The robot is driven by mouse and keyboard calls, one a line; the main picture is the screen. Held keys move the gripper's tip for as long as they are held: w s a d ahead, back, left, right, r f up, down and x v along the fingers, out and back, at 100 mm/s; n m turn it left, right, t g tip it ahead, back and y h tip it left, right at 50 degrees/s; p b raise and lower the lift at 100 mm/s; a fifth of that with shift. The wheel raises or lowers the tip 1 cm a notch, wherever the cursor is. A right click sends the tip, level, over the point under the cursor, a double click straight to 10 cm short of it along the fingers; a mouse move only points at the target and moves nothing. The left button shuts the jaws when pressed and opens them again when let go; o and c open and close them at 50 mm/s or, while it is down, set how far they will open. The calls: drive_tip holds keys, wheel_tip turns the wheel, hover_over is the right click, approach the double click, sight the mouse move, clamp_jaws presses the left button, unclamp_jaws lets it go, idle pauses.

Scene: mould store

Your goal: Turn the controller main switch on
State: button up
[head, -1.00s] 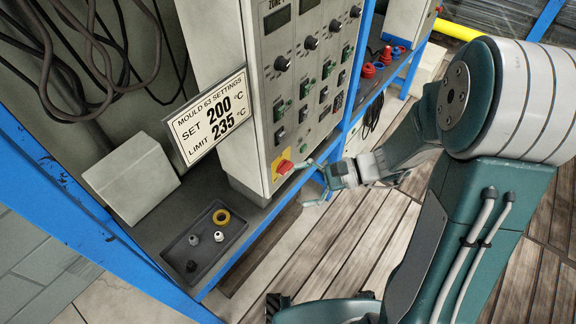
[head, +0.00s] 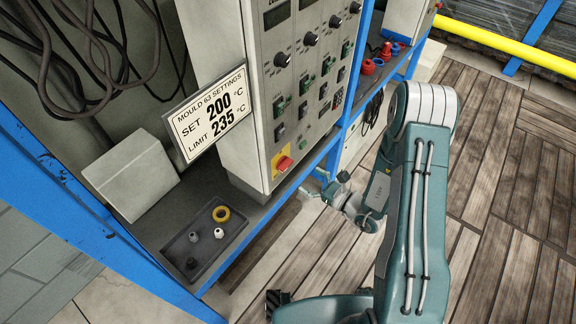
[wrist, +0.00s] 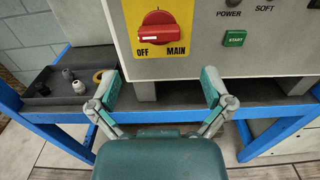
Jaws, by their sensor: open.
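The main switch (wrist: 158,32) is a red rotary knob on a yellow plate marked OFF and MAIN in the wrist view. Its handle lies level, with its pale-marked end toward OFF. The switch also shows low on the front of the controller (head: 262,150) in the head view, as a red and yellow patch (head: 283,164). My gripper (wrist: 160,85) is open and empty, its fingers spread wide below the switch and apart from it. In the head view my gripper (head: 322,184) is to the right of the switch, off the panel's front.
A green START button (wrist: 235,39) is right of the switch. A blue-framed shelf edge (wrist: 190,113) runs below the panel. A dark tray (head: 205,243) with small fittings and a yellow ring is at the left. A settings sign (head: 208,113) stands beside the controller.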

sight(288, 167)
drive_tip(key=x, duration=0.8)
drive_tip(key=shift+s, duration=0.1)
drive_tip(key=c, duration=1)
